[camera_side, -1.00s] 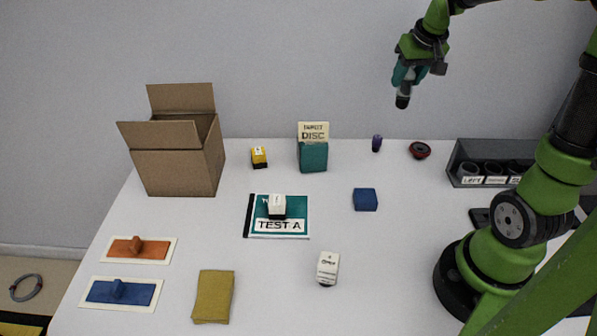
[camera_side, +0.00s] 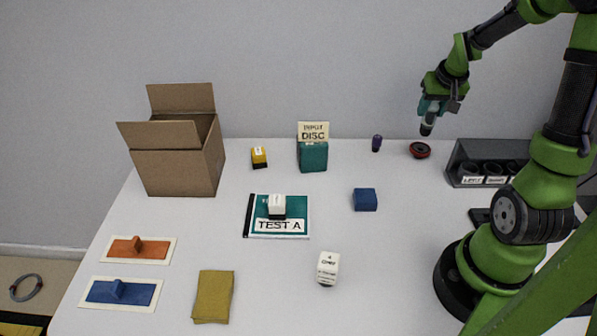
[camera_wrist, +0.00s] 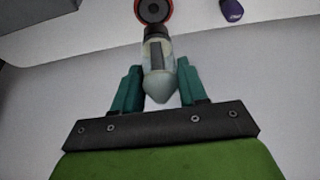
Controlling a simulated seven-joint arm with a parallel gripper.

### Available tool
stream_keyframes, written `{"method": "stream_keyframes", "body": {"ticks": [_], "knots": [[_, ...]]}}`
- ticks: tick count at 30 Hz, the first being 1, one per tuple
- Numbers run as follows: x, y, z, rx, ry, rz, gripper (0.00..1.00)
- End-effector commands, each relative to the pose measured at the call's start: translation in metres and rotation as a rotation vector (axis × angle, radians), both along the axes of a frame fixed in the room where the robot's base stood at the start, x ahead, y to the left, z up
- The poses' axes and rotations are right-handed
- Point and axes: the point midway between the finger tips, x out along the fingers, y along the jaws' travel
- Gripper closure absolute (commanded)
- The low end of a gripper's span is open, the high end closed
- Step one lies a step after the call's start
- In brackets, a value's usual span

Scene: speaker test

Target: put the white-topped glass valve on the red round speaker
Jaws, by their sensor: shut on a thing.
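My gripper (camera_side: 431,106) is shut on the glass valve, which has a pale pointed top and a dark lower end. The valve's dark end (camera_side: 427,129) points down in the side view. In the wrist view, my gripper (camera_wrist: 159,88) has its teal fingers on both sides of the pale valve (camera_wrist: 158,85). The red round speaker (camera_side: 419,150) lies on the table just below the valve, with a small gap in the side view. In the wrist view the speaker (camera_wrist: 166,12) is at the top edge, beyond the valve's dark end, partly cut off.
A small purple object (camera_side: 376,143) stands left of the speaker. A dark rack (camera_side: 453,160) with round holders is to its right. A teal block (camera_side: 312,158), a blue block (camera_side: 365,200) and an open cardboard box (camera_side: 180,172) stand farther left.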

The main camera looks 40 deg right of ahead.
Motion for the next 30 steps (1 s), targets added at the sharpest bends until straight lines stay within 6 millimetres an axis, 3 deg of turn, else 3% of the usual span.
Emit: {"method": "stream_keyframes", "body": {"ticks": [9,21,22,26,30], "knots": [[0.000,0.000,-0.040,0.001,0.001,0.000,0.89],[0.000,0.000,-0.045,0.001,-0.001,0.000,0.89],[0.000,0.000,-0.045,0.000,-0.001,0.000,0.55],[0.000,0.000,-0.044,-0.001,-0.001,0.000,0.35],[0.000,0.000,-0.044,-0.001,-0.001,0.000,0.33]]}}
